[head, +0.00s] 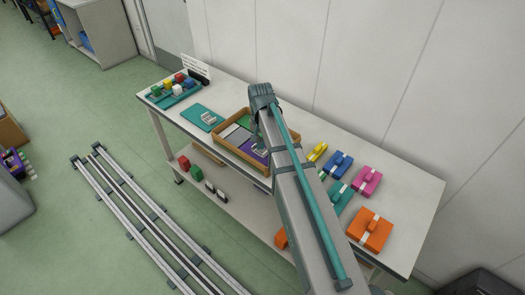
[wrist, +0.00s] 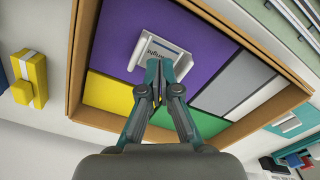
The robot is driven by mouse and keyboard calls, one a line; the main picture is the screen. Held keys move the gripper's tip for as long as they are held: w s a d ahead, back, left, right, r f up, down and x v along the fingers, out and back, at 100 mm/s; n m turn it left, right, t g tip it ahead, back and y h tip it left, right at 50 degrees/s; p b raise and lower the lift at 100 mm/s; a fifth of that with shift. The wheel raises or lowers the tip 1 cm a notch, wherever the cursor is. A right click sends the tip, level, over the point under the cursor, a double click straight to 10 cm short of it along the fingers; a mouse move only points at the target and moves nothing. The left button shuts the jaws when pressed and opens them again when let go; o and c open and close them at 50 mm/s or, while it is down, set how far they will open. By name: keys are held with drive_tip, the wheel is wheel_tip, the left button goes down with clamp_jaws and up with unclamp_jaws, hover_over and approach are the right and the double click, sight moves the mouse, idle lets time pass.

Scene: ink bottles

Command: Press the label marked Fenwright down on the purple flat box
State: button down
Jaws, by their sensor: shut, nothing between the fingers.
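The purple flat box (wrist: 205,52) lies in a wooden tray (wrist: 259,51); a strip of its purple surface also shows in the head view (head: 248,149). A white label (wrist: 147,47) with a grey border and dark lettering lies on the purple surface, slightly turned. Its lettering is upside down and partly covered, so I cannot read the name surely. My gripper (wrist: 160,66) is shut and empty, with its fingertips over the label's near edge. I cannot tell whether they touch it. In the head view my arm hides most of my gripper.
Yellow, green, grey and white flat panels share the tray. A teal mat (head: 203,117) with whitish labels lies left of the tray. A teal tray (head: 173,95) of coloured bottles stands at the far left. Strapped blue (head: 340,160), pink (head: 367,180) and orange (head: 370,235) boxes stand to the right.

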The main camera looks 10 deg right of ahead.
sight(261, 151)
drive_tip(key=shift+f+b, duration=0.45)
drive_tip(key=shift+f, duration=0.65)
idle(1.1)
drive_tip(key=shift+r, duration=0.15)
idle(0.4)
drive_tip(key=shift+r+p, duration=2.5)
drive_tip(key=shift+r, duration=0.9)
